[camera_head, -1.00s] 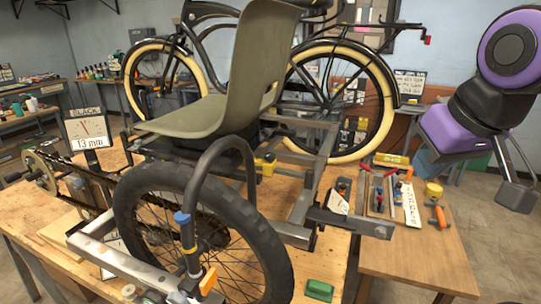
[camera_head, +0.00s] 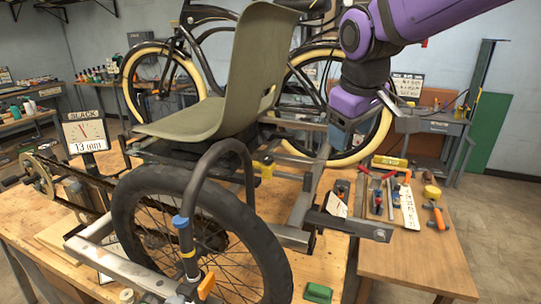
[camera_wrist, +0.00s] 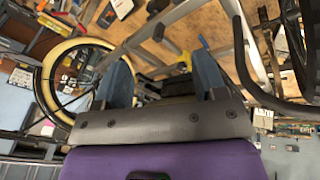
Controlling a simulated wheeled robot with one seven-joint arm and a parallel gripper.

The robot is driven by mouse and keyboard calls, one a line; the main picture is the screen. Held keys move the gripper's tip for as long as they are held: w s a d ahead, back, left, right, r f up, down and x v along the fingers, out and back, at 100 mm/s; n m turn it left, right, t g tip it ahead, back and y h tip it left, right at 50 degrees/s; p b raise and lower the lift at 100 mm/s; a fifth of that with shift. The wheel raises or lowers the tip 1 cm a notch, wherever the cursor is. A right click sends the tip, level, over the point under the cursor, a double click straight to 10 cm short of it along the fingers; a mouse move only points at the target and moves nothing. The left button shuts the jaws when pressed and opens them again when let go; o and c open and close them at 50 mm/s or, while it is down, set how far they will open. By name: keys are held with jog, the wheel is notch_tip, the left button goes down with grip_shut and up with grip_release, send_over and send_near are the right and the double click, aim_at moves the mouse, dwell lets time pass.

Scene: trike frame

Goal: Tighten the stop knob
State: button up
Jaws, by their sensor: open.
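No part is clearly marked as the stop knob. Knob-like parts on the trike frame are a yellow one (camera_head: 265,164) under the seat, an orange one (camera_head: 207,286) low beside the front wheel, and a blue one (camera_head: 180,220) on the upright rod. My gripper (camera_head: 338,138) is right of the seat, above the rear frame rails, apart from these knobs. In the wrist view its two blue fingers (camera_wrist: 163,72) are spread with nothing held between them. A yellow part (camera_wrist: 185,60) shows just beyond the fingers, near the frame rails.
The black tyre (camera_head: 200,235) and olive seat (camera_head: 230,80) fill the middle. A slack gauge (camera_head: 86,133) reads 13 mm at left. Hand tools and a yellow tape roll (camera_head: 432,191) lie on the right bench. A green block (camera_head: 318,292) sits at the front edge.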

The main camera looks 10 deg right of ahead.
jog(key=w+a+f+n+g+y, duration=0.1)
jog(key=w+a+f+n, duration=0.15)
jog(key=w, duration=0.55)
jog(key=w+a+f+n+g+y, duration=0.1)
jog(key=w+a+f+n, duration=0.15)
jog(key=w, duration=0.55)
jog(key=n+y, duration=0.3)
send_near(269, 158)
jog(key=x, duration=0.8)
jog(key=shift+w+f, duration=0.2)
jog(key=shift+f, duration=0.15)
jog(key=c, duration=0.9)
